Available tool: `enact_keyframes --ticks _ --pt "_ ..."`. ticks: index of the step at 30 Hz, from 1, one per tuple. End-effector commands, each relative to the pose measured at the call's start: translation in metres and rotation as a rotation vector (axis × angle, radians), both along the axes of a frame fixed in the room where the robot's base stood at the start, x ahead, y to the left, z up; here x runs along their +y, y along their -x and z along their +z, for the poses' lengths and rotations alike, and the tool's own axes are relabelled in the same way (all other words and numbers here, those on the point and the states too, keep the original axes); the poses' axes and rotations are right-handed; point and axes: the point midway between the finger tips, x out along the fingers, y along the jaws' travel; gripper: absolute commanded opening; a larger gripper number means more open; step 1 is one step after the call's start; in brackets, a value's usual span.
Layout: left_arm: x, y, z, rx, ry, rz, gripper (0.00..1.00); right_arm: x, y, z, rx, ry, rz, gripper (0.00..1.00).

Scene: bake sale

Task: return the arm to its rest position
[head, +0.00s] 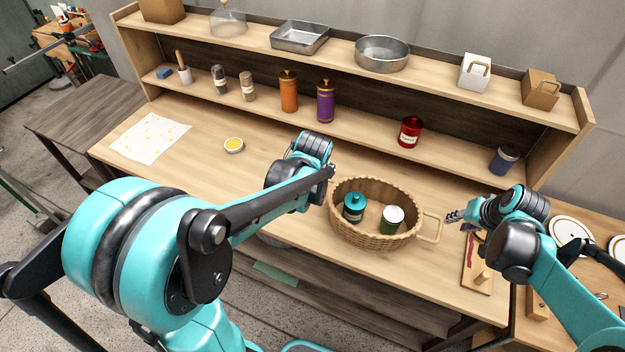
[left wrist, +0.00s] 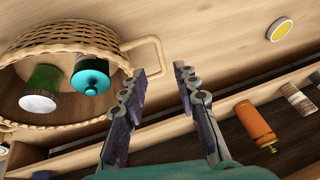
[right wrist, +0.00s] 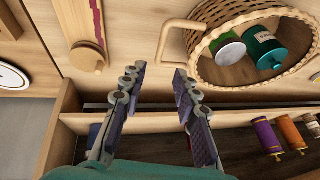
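My left arm reaches in from the left in the head view, its gripper (head: 331,171) near the left rim of the wicker basket (head: 347,226). In the left wrist view the left gripper (left wrist: 160,72) has its fingers spread with nothing between them. My right gripper (head: 453,216) hovers right of the basket, beside its right handle. In the right wrist view the right gripper (right wrist: 160,70) is also spread and empty. The basket holds a teal canister (head: 354,207) and a green jar with a white lid (head: 392,219).
Above the table stands a shelf with an orange canister (head: 289,92), a purple canister (head: 325,101), a red jar (head: 410,131) and a blue jar (head: 503,160). A small yellow-filled dish (head: 233,145) sits left of the basket. A wooden board (head: 477,277) lies below the right gripper.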

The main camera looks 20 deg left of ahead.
Motion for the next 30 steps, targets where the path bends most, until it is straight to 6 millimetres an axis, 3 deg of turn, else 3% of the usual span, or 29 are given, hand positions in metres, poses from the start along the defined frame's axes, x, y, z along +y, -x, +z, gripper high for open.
enact_keyframes --ticks 14,17,24,30 --pt "-0.001 0.007 0.005 -0.008 0.007 0.001 0.3 0.002 0.007 0.005 -0.007 0.007 0.001 0.3" --pt "-0.004 0.025 0.018 -0.027 0.024 0.004 0.3 0.005 0.025 0.017 -0.025 0.026 0.003 0.3" --pt "-0.018 0.097 0.047 -0.11 0.099 0.015 0.3 0.013 0.097 0.046 -0.103 0.106 0.016 0.3" --pt "-0.029 0.151 0.048 -0.177 0.161 0.029 0.3 0.015 0.151 0.047 -0.172 0.164 0.029 0.3"
